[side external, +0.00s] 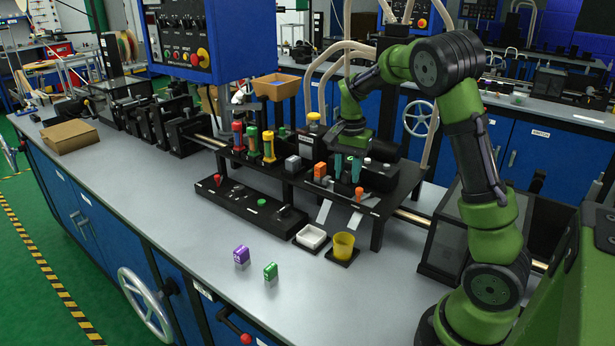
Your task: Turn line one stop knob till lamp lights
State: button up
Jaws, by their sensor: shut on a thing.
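My gripper (347,178) points down over the right part of a raised black rack. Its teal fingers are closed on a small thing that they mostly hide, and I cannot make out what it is. A low black control box (243,205) lies on the bench in front of the rack. It carries a red knob (218,179) at its left end, a green round button or lamp (262,202) and a small dark knob (286,212). My gripper is away from this box. No label for line one is readable.
The black rack (300,181) holds several coloured parts near my gripper. A white tray (311,237) and a yellow cup (343,246) stand before it. Purple (241,255) and green (270,271) blocks lie in front. A blue panel (235,40) hangs above. The front bench is mostly clear.

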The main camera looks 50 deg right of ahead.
aim_at(348, 173)
jog(key=m, duration=0.7)
dwell(0.6)
jog(key=o, duration=1)
jog(key=shift+o, duration=0.2)
jog(key=shift+r, duration=0.1)
notch_tip(348, 173, up, 17)
